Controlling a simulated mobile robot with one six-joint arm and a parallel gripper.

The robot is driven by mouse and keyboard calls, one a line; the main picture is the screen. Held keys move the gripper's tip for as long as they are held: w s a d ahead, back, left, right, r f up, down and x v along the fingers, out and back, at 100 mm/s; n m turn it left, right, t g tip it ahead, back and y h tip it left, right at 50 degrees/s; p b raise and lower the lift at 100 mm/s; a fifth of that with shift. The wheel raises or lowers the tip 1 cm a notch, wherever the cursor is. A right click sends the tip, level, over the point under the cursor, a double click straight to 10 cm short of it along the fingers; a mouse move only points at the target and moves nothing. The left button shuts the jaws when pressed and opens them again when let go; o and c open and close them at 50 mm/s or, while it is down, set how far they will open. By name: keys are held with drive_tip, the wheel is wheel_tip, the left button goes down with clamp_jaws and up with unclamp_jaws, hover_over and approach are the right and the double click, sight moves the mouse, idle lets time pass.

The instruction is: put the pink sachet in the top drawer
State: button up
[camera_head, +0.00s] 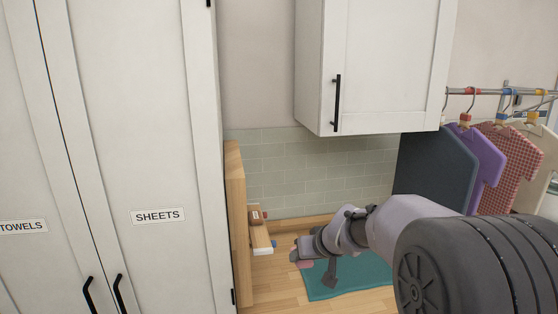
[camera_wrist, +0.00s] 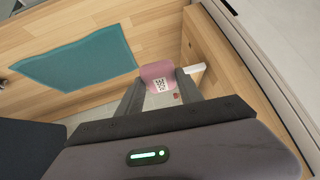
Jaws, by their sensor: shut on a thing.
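The pink sachet shows in the wrist view (camera_wrist: 155,73) with a white printed label facing the camera. It sits between the two dark fingers of my gripper (camera_wrist: 159,84), which are shut on it. In the head view my gripper (camera_head: 299,255) is above the wooden counter, and a bit of the pink sachet (camera_head: 305,264) shows beneath it. I cannot make out an open top drawer in either view.
A teal mat (camera_head: 350,277) lies on the wooden counter (camera_head: 272,286). A wooden side panel (camera_head: 235,215) stands left, with a small pale ledge (camera_head: 261,240) beside it. A white wall cabinet (camera_head: 385,60) hangs above; hanging clothes (camera_head: 490,160) are at right.

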drive_tip(key=s+d+f+b, duration=0.3)
drive_tip(key=s+f+b, duration=0.2)
drive_tip(key=s+f, duration=0.1)
drive_tip(key=s+d+f+m+h+b, duration=0.1)
drive_tip(key=s+d+f+b, duration=0.2)
drive_tip(key=s+f+b, duration=0.3)
wheel_tip(320, 180, down, 2)
drive_tip(key=shift+d+f, duration=0.1)
drive_tip(key=shift+d, duration=0.15)
